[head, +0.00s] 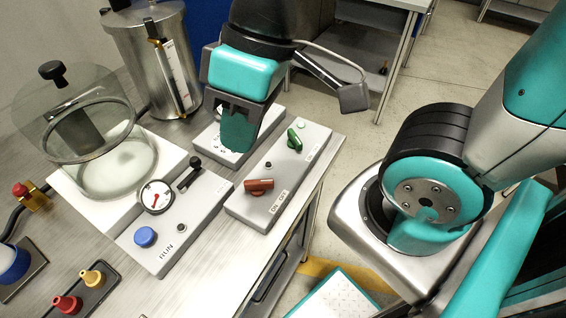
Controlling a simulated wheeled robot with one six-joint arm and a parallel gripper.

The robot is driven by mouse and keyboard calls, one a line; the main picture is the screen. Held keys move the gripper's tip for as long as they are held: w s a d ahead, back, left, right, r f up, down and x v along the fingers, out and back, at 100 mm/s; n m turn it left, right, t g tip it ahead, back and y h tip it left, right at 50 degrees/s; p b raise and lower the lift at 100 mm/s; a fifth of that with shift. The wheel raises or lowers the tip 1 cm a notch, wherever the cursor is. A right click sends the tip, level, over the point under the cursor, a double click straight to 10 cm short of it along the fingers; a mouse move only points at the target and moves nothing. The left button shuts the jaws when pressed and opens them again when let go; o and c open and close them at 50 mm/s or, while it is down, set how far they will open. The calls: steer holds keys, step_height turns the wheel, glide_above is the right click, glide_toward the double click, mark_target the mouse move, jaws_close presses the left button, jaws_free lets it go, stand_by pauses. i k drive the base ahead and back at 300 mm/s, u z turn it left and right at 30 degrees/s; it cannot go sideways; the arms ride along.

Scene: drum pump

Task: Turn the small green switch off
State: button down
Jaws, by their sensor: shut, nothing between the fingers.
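The small green switch (294,140) sits at the far end of a grey box (248,207) near the table's right edge. Its lever stands at a slant. My gripper (238,146) is shut and empty, with teal fingers pointing down. In the picture it is left of the green switch, in front of another grey box behind it. I see a gap between the fingers and the green switch; the exact height of the fingertips is hard to tell.
A larger red switch (259,186) is on the near end of the same box. To the left are a gauge (156,196), a blue button (145,237), a black lever (190,172), a glass chamber (100,110) and a steel drum (128,45).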

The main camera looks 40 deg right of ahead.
mark_target(294, 143)
steer(key=u, duration=1.5)
steer(key=k, duration=0.45)
steer(key=z, duration=1.5)
